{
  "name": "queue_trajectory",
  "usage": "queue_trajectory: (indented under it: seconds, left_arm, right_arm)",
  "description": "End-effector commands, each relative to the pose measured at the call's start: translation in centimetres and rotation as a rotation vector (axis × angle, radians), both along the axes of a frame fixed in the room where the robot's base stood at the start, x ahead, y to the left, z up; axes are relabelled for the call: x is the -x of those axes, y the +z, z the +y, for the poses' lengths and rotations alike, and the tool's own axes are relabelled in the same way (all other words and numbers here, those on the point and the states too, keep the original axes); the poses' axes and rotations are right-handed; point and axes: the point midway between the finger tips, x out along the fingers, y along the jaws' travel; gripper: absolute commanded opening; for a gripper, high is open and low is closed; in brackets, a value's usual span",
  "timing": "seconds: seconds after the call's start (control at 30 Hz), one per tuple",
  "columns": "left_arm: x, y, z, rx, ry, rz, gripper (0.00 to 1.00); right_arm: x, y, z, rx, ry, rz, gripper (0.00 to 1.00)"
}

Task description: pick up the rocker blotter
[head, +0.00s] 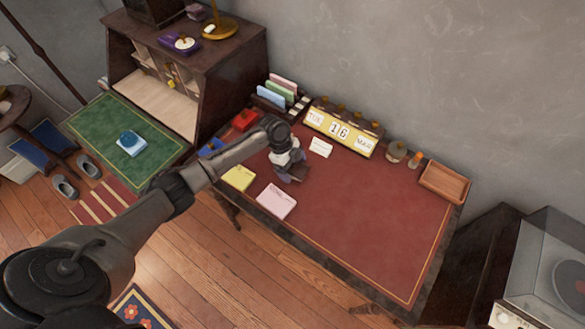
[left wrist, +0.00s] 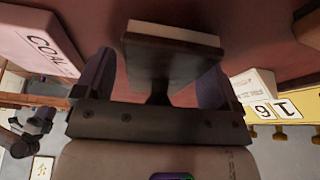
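The rocker blotter (left wrist: 165,60) is a dark block with a pale edge and a narrower stem, seen large in the left wrist view. In the head view its dark block (head: 298,175) shows on the red desk top (head: 370,220), partly covered by my left gripper. My left gripper (head: 290,166) is over it, pointing down. In the left wrist view its two fingers (left wrist: 157,85) stand apart on either side of the stem, with gaps showing. The knob end is hidden by the gripper body. What seems to be my right arm shows small at the lower left there; its fingers are unclear.
A pink note pad (head: 277,201) and a yellow pad (head: 239,177) lie near the front edge. A wooden tray (head: 445,182) is at the right. The desk's middle right is clear.

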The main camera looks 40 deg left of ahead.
Motion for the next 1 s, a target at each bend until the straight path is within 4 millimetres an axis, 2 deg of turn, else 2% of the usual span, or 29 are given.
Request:
queue_trajectory:
  seconds: [0.07, 0.6, 0.87, 1.0]
  left_arm:
    - [0.00, 0.01, 0.01, 0.000, 0.000, 0.000, 0.81]
    - [0.02, 0.01, 0.03, 0.000, 0.000, 0.000, 0.30]
    - [-0.02, 0.20, 0.04, 0.000, 0.000, -0.001, 0.30]
    - [-0.06, 0.99, 0.07, 0.000, 0.000, -0.002, 0.30]
  right_arm:
    - [0.01, 0.00, -0.08, 0.003, 0.002, 0.000, 0.43]
    - [-0.01, 0.00, -0.05, 0.002, 0.002, 0.000, 0.43]
    - [-0.02, 0.07, 0.13, -0.004, -0.003, 0.000, 0.43]
    - [-0.02, 0.33, 0.17, -0.005, -0.004, 0.000, 0.43]
